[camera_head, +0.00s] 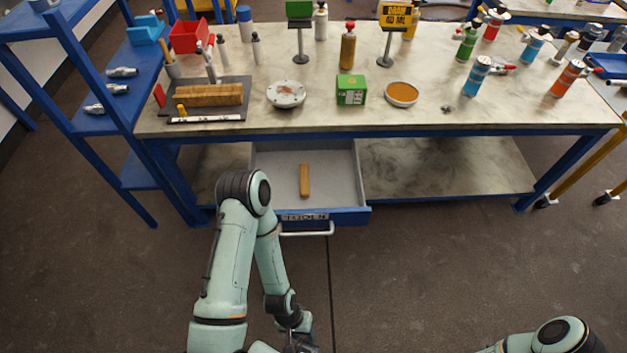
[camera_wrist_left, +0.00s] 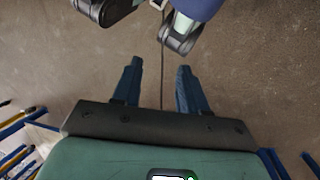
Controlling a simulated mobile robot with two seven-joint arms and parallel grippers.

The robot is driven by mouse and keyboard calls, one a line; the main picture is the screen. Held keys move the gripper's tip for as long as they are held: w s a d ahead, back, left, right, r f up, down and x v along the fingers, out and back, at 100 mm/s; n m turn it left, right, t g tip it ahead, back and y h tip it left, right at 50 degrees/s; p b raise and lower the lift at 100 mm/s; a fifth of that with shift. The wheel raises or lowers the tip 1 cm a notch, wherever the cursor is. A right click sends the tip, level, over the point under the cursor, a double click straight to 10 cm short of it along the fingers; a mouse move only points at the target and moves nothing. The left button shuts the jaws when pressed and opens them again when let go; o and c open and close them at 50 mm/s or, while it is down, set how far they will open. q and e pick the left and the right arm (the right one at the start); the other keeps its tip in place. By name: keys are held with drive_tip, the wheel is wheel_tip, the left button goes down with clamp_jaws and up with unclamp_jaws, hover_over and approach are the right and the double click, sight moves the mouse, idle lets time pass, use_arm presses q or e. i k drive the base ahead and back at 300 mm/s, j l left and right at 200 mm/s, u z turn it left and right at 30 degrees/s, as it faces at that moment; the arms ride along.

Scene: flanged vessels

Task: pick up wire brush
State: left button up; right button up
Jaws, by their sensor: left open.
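A narrow brown wooden bar (camera_head: 304,181) lies in the open drawer (camera_head: 333,180) under the workbench; it looks like a brush handle, but no bristles can be made out. A larger brown ribbed block (camera_head: 208,95) lies on a dark mat at the left of the bench top; I cannot tell whether it is a brush. My left gripper (camera_head: 300,343) is low at the bottom edge of the head view, in front of the drawer and well apart from it. In the left wrist view its two fingers (camera_wrist_left: 158,72) are spread, with bare floor between them. My right gripper is out of view.
The drawer's handle (camera_head: 307,233) faces me. The bench top (camera_head: 440,125) holds a green box (camera_head: 351,89), a flange disc (camera_head: 286,94), an orange-filled dish (camera_head: 401,94) and several bottles. A blue shelf rack (camera_head: 103,122) stands at the left. The floor before the bench is clear.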

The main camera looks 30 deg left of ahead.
sight(304, 183)
drive_tip(key=u, duration=0.4)
drive_tip(key=l+u, duration=0.15)
drive_tip(key=u, duration=0.25)
drive_tip(key=l+u, duration=0.1)
drive_tip(key=u, duration=0.3)
